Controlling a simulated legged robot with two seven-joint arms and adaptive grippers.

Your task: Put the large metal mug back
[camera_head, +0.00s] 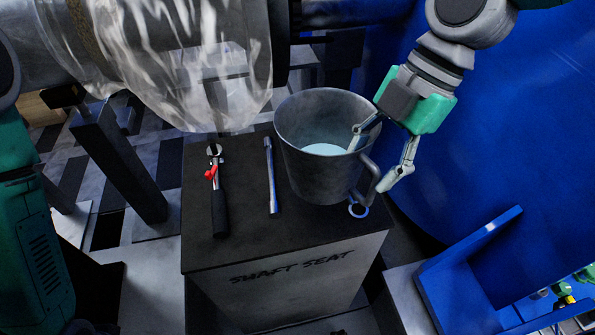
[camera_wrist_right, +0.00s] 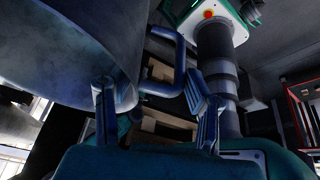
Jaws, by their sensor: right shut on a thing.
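The large metal mug (camera_head: 312,165) is a wide grey cup with a pale blue-white inside. It is upright over the right part of the dark pedestal top (camera_head: 238,205) marked "SHAFT SEAT"; I cannot tell whether its base touches. Its handle (camera_head: 369,180) faces right, toward my right gripper (camera_head: 368,168). That gripper is shut on the mug at its handle side, with one finger by the rim and the other outside the handle. In the right wrist view the mug (camera_wrist_right: 70,55) fills the left, with its handle (camera_wrist_right: 180,60) between the fingers. My left gripper is not in view.
A ratchet-like tool (camera_head: 218,200) with a red part and a slim metal bar (camera_head: 271,175) lie on the pedestal left of the mug. A clear-wrapped cylinder (camera_head: 185,60) hangs behind. A blue wall (camera_head: 480,130) stands right.

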